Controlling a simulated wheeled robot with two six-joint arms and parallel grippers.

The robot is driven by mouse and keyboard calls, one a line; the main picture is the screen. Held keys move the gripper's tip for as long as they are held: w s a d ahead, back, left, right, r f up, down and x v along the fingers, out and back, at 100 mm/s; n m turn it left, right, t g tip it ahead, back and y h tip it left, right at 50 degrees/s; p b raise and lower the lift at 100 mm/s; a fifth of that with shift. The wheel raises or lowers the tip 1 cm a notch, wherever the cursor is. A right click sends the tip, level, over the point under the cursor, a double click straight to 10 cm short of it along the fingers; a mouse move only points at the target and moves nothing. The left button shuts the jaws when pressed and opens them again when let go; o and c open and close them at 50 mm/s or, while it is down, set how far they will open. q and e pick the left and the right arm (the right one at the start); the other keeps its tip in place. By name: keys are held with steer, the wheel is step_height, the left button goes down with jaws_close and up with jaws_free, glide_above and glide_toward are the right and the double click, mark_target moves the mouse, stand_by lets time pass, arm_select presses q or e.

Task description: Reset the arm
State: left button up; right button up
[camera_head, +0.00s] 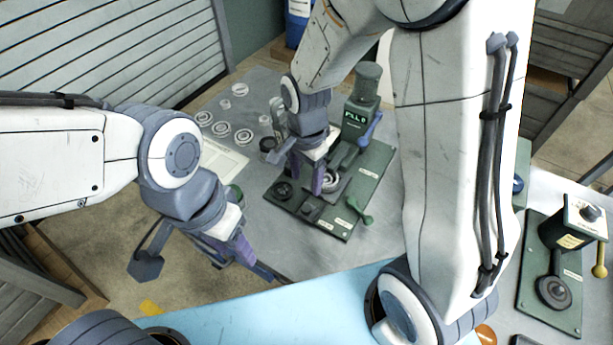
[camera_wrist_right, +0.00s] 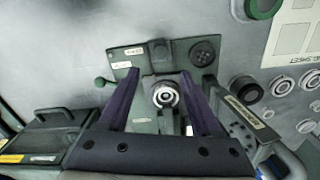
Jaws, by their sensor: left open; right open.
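My right gripper (camera_head: 310,172) is over the green grinder machine (camera_head: 357,205) on the grey table. Its arm comes down from the top of the head view. In the right wrist view, my right gripper (camera_wrist_right: 160,90) has its two purple fingers apart. A silver ring part (camera_wrist_right: 165,95) sits on the machine between and below the fingers, and I cannot tell whether they touch it. My left gripper (camera_head: 240,255) hangs at the table's front left edge, open, with nothing seen in it. Its fingertips are partly hidden.
Several metal rings (camera_head: 222,129) lie on the table (camera_head: 290,243) at the back left, near a white sheet (camera_head: 222,160). A second green machine (camera_head: 553,270) stands at the right. A light blue surface (camera_head: 270,308) is in front. Grey table between is clear.

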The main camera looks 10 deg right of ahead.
stand_by(0.4)
steer(key=s+a+r+n, duration=0.3)
steer(key=s+r+n, duration=0.1)
steer(key=s+n, duration=0.4)
steer(key=s+a+r+n+y, duration=0.1)
steer(key=s+a+r+n, duration=0.2)
steer(key=s+n, duration=0.6)
step_height(320, 180, up, 2)
steer(key=shift+r+n, duration=0.1)
steer(key=shift+n, duration=0.9)
stand_by(0.6)
